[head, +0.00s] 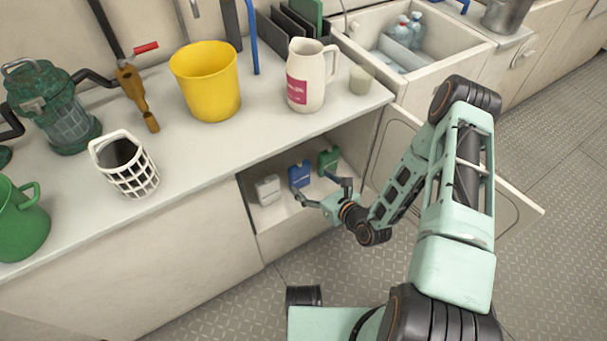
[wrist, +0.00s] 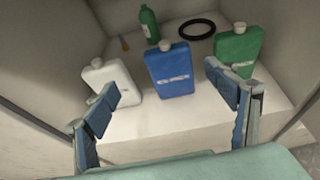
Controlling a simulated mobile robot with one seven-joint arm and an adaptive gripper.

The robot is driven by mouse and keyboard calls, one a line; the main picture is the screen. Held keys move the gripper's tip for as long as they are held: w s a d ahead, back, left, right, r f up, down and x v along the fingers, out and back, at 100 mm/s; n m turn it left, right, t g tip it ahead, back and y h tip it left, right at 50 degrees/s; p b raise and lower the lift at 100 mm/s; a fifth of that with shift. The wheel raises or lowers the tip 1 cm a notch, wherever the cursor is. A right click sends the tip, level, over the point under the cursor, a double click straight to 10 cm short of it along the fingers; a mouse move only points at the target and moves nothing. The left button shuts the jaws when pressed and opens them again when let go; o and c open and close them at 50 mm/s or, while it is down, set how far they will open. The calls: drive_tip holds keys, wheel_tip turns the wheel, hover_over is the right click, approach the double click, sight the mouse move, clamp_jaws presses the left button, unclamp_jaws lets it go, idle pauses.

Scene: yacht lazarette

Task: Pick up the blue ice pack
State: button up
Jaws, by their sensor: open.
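The blue ice pack (wrist: 170,72) stands upright in the middle of the open cabinet, with a light cap and pale lettering on its front. In the head view the blue ice pack (head: 300,175) is between a white and a green one. My gripper (head: 323,190) is at the cabinet opening, in front of the blue pack. In the wrist view my gripper (wrist: 172,97) is open and empty, with one finger on each side of the blue pack's line. The fingers appear short of the pack. I cannot tell the exact gap.
A white pack (wrist: 108,82) stands left and a green pack (wrist: 237,50) right, both near my fingers. A green bottle (wrist: 150,26) and a black ring (wrist: 189,29) are behind. The counter (head: 215,150) overhangs the opening. An open door (head: 510,205) is at the right.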

sight(302, 171)
drive_tip(key=x, duration=0.2)
drive_tip(key=b+x, duration=0.1)
drive_tip(key=x, duration=0.1)
drive_tip(key=shift+w+f+b, duration=0.3)
drive_tip(key=shift+f, duration=0.15)
drive_tip(key=b+x, duration=0.1)
drive_tip(key=x, duration=0.1)
drive_tip(key=b+x, duration=0.1)
drive_tip(key=x, duration=0.2)
drive_tip(key=shift+w+d+f+b, duration=0.2)
drive_tip(key=shift+w+d+b, duration=0.1)
drive_tip(key=shift+w, duration=0.05)
drive_tip(key=shift+w+a, duration=0.2)
drive_tip(key=shift+w, duration=0.1)
drive_tip(key=shift+c, duration=0.2)
drive_tip(key=c, duration=1.5)
